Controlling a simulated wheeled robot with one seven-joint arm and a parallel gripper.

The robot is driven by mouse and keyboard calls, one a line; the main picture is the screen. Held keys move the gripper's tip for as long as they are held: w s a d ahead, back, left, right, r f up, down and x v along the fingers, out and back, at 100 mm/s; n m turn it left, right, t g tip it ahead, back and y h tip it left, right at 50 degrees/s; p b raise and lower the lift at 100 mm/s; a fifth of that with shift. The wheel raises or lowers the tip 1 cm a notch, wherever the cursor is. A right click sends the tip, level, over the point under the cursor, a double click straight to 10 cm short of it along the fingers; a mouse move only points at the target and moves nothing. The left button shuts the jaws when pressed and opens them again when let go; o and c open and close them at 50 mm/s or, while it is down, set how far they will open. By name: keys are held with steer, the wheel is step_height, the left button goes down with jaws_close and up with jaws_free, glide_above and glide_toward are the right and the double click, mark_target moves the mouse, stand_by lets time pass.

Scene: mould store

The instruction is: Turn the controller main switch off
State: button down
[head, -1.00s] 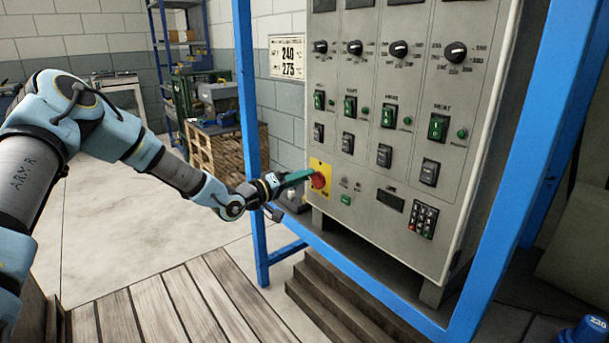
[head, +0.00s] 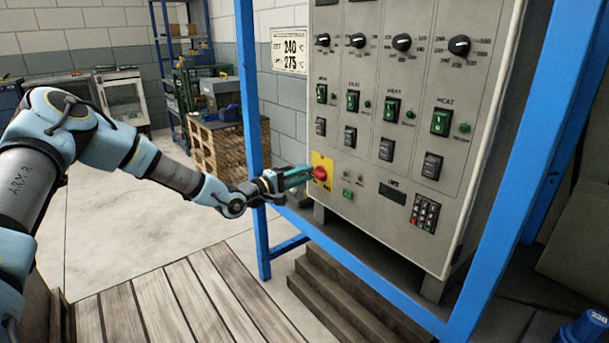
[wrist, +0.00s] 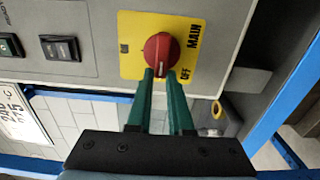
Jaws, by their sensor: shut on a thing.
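The main switch is a red rotary knob (head: 320,173) on a yellow plate (head: 322,159) at the lower left of the grey controller cabinet. In the wrist view the knob (wrist: 162,50) has a pale mark at its lower edge, between my fingers. My gripper (head: 308,174) reaches the knob from the left. Its two green fingers (wrist: 161,76) are shut on the knob's near part, and their tips hide some of its lower rim.
The cabinet face (head: 365,235) carries dials, green heat switches, dark rockers, a small green button (head: 347,193) and a keypad (head: 425,214). Blue frame posts stand left (head: 250,120) and right (head: 505,190). Dark steps (head: 345,305) and a plank platform (head: 165,305) lie below.

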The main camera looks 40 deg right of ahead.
stand_by(0.4)
steer(key=c, duration=0.8)
jaws_free()
steer(key=a, duration=0.7)
steer(key=a+b, duration=0.1)
steer(key=a, duration=0.2)
steer(key=shift+w+a, duration=0.3)
steer(key=shift+a, duration=0.1)
